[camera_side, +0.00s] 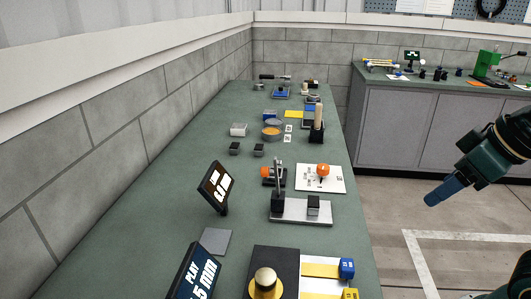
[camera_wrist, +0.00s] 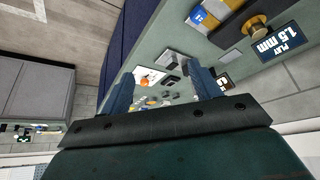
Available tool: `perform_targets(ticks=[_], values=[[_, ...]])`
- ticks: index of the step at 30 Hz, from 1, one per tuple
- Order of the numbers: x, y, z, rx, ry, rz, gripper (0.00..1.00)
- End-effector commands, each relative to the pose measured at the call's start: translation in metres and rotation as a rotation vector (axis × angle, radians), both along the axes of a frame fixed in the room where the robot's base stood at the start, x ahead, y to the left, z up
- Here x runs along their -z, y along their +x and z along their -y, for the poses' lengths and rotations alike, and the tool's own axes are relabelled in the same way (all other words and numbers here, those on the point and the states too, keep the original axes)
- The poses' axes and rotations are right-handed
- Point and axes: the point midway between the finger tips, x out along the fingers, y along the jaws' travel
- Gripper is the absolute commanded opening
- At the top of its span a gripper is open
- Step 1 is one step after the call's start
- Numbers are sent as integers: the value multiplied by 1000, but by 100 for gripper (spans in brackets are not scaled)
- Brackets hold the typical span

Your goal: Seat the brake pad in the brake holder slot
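My gripper (camera_side: 445,188) hangs in the air to the right of the bench in the side view, well clear of everything on it. In the wrist view its two blue fingers (camera_wrist: 160,72) stand apart with nothing held between them. A pale metal plate (camera_side: 292,217) lies on the bench, carrying a dark upright bracket (camera_side: 279,190) and a small dark block (camera_side: 313,205). A flat grey square (camera_side: 216,241) lies on the bench to the left. I cannot tell for certain which of these are the brake pad and the brake holder, and no slot is clear.
A tilted display (camera_side: 216,187) and a "PLAY 1.5 mm" sign (camera_side: 194,275) stand on the left. A white plate with an orange knob (camera_side: 322,171) lies behind. Open floor separates the benches.

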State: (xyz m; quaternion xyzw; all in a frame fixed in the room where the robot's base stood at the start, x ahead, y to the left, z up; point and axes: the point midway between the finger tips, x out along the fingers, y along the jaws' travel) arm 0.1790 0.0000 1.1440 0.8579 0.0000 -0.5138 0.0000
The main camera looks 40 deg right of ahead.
Motion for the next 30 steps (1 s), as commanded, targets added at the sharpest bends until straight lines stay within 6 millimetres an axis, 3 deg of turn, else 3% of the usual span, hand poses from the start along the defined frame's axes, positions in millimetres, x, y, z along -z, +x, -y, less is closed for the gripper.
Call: perform_targets(ticks=[11, 17, 30], values=[[0, 1, 0, -5, -1, -2, 67], [-3, 14, -1, -47, -15, -18, 67], [-4, 89, -2, -301, -63, -85, 67]])
